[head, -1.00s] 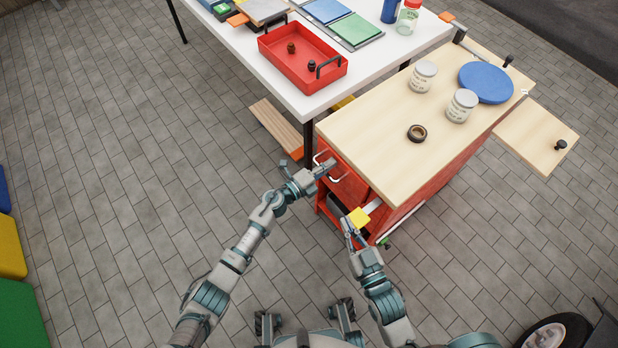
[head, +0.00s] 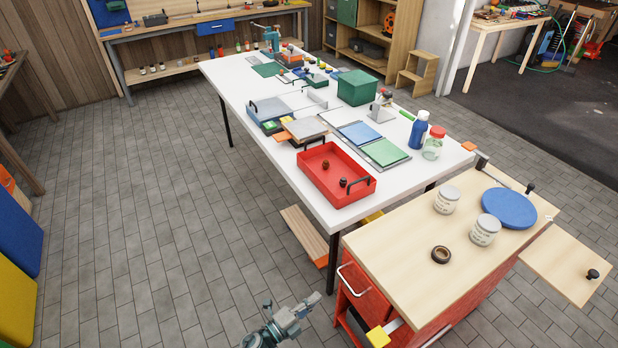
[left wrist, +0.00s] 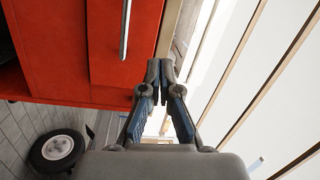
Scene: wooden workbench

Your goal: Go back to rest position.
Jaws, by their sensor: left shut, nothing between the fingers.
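My left gripper (head: 316,298) shows at the bottom of the head view, just left of the red cabinet (head: 366,290) with the pale wooden top. It is apart from the cabinet's metal handle (head: 349,281). In the left wrist view the fingertips (left wrist: 160,68) meet with nothing between them. That view also shows a red cabinet front (left wrist: 60,50) with a metal handle (left wrist: 125,28) close by. My right gripper is outside both views.
A yellow block (head: 378,337) sits by the cabinet's lower front corner. The white table (head: 330,208) stands behind, with a red tray (head: 335,176). Floor at left (head: 150,240) is clear.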

